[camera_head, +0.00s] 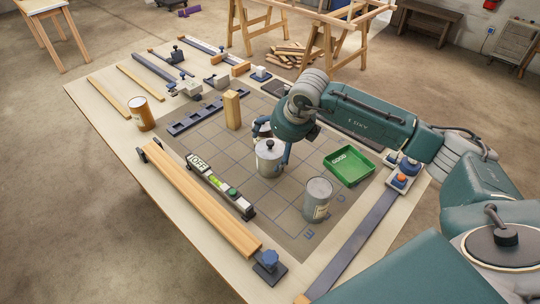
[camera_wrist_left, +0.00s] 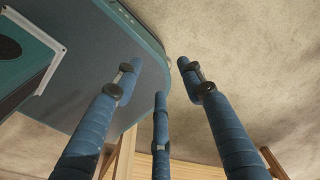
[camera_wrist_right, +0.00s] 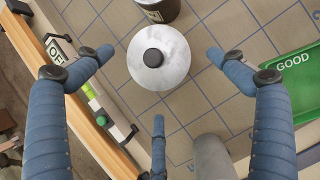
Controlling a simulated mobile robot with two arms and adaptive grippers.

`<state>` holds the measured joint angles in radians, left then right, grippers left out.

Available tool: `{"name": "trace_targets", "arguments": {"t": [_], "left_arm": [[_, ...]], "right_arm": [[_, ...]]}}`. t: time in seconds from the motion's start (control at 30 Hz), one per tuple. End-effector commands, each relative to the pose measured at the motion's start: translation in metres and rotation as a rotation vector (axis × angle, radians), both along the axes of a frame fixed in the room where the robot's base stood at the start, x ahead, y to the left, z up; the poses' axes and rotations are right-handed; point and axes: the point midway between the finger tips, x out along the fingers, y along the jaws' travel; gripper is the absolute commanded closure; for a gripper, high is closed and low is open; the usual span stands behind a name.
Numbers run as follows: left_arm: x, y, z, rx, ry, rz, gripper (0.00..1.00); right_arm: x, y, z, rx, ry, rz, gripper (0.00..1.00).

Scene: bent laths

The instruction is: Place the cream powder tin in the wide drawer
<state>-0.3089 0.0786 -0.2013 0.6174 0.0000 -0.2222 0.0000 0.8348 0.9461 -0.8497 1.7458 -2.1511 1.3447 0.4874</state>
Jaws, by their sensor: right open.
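The cream-white tin (camera_head: 269,160) with a black lid knob stands upright on the gridded mat; I take it to be the cream powder tin. It also shows in the right wrist view (camera_wrist_right: 158,72). My right gripper (camera_head: 275,140) is just above and around it. In the right wrist view its fingers (camera_wrist_right: 160,75) are spread, with visible gaps to the tin. My left gripper (camera_wrist_left: 160,75) is open and empty, seen only in the left wrist view, away from the table. I cannot make out any wide drawer in these views.
A grey tin (camera_head: 318,196) stands near the cream one. A wooden block (camera_head: 232,110) and orange tin (camera_head: 142,115) stand farther back. A dark can (camera_wrist_right: 157,10) shows at the wrist view's top.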

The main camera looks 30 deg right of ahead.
Motion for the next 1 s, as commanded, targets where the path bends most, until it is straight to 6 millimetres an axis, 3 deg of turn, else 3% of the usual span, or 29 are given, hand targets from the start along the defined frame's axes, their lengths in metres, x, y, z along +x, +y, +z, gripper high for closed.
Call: {"name": "trace_targets", "arguments": {"t": [0.17, 0.4, 0.67, 1.0], "left_arm": [[-0.007, 0.001, 0.016, 0.002, 0.011, 0.001, 0.60], [0.012, 0.000, 0.028, -0.001, -0.016, 0.002, 0.60], [0.020, 0.000, 0.028, -0.001, -0.028, 0.002, 0.60], [0.009, 0.001, 0.027, 0.000, -0.012, 0.002, 0.60]], "right_arm": [[0.009, 0.000, -0.014, 0.000, 0.005, -0.001, 0.06], [0.024, 0.001, -0.043, 0.001, 0.001, 0.000, 0.06], [0.025, 0.000, -0.047, 0.000, 0.000, 0.000, 0.06], [0.026, 0.000, -0.045, 0.000, -0.003, 0.000, 0.71]]}}
